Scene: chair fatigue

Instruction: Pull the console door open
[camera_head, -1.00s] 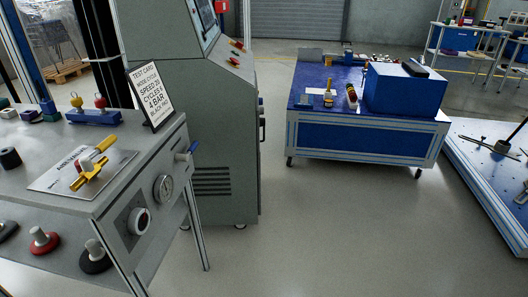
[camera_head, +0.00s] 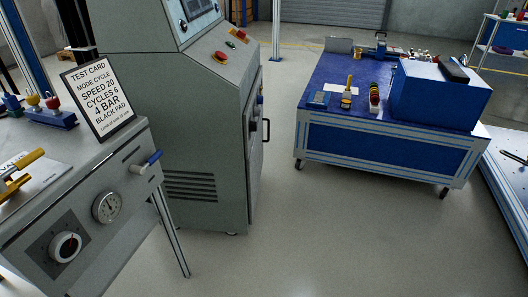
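The grey console cabinet (camera_head: 166,104) stands left of centre, with a sloped control panel on top and louvre slots low on its near face. Its door (camera_head: 257,147) is on the right side, seen at a steep angle, and carries a dark vertical handle (camera_head: 267,131). The door looks shut against the cabinet, though the angle makes this hard to judge. Neither of my grippers shows in the head view.
A grey bench (camera_head: 93,215) with gauge, dial and blue-tipped lever stands at the near left, bearing a test card (camera_head: 98,98). A blue wheeled cart (camera_head: 390,145) stands right of the console. Clear floor (camera_head: 300,225) lies between.

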